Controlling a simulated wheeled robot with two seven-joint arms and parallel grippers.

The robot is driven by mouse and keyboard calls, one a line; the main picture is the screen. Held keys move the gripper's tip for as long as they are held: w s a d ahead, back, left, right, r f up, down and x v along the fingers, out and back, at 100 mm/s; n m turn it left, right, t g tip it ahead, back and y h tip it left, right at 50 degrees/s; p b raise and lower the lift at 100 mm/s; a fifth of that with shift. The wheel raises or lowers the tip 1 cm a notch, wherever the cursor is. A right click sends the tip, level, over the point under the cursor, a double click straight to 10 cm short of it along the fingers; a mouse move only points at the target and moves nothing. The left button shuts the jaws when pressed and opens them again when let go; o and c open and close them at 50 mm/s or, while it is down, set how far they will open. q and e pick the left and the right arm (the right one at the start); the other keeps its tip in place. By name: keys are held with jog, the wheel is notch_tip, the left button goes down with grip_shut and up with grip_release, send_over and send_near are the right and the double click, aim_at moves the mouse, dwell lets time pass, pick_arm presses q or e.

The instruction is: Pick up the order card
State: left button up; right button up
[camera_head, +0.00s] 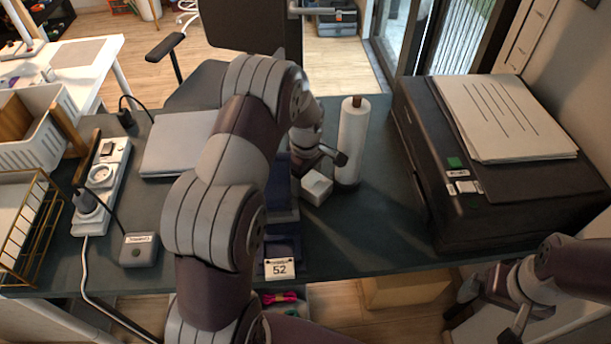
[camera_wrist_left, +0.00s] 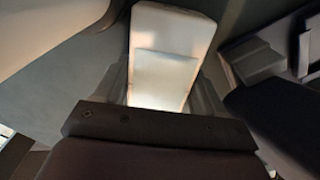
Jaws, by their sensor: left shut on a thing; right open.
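A small white card marked "52" (camera_head: 280,268) stands at the table's front edge, against a dark blue holder (camera_head: 283,246); it looks like the order card. My left gripper (camera_head: 318,168) is further back on the table, away from the card, and is shut on a small white block (camera_head: 316,187). In the left wrist view the white block (camera_wrist_left: 172,50), with a paler square on its face, sits between the fingers. My right gripper (camera_head: 517,322) is open and empty at the lower right, off the table's front edge. My left arm hides part of the table.
A white roll (camera_head: 353,140) stands upright just right of the left gripper. A black printer (camera_head: 480,190) with papers (camera_head: 505,118) fills the right side. A power strip (camera_head: 100,185) and grey box (camera_head: 139,249) lie left. The front right tabletop is clear.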

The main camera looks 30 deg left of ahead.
pick_arm(q)
jog(key=o, duration=0.8)
